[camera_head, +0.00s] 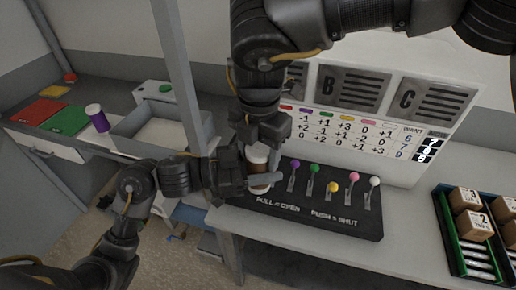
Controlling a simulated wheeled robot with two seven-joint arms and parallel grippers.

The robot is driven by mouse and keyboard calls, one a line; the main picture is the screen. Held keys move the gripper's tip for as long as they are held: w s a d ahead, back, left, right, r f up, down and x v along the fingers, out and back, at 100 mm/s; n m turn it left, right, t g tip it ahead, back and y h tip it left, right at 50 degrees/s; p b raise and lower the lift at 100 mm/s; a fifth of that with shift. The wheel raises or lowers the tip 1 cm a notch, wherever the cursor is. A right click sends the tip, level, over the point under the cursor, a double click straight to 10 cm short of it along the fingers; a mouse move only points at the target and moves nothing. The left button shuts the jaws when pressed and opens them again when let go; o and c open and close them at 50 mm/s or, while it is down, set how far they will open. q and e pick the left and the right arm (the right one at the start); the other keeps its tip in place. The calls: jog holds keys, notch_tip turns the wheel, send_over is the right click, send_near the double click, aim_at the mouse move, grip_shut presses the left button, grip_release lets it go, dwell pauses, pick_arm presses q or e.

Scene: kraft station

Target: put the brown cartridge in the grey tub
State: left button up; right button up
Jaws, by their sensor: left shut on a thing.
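The brown cartridge (258,168) has a white top and stands upright at the left end of the black lever panel. My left gripper (262,182) is shut on it, with the fingers around its lower body. My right gripper (268,140) points down right over the cartridge's top and partly hides it; its fingertips are too dark to tell open from shut. The grey tub (147,113) is an open box on the left bench, left of both grippers. Its visible floor looks bare.
A purple cartridge (98,120) stands left of the tub, near red and green pads. The black panel (315,222) carries several coloured levers. A sign board (360,120) stands behind it. A rack of small boxes (452,235) is at right.

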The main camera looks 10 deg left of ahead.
jog(key=c, duration=0.7)
pick_arm(q)
jog(key=o, duration=1.2)
jog(key=shift+a, duration=0.1)
jog(key=v, duration=1.1)
jog(key=shift+s+a, duration=0.25)
jog(key=shift+a, duration=0.1)
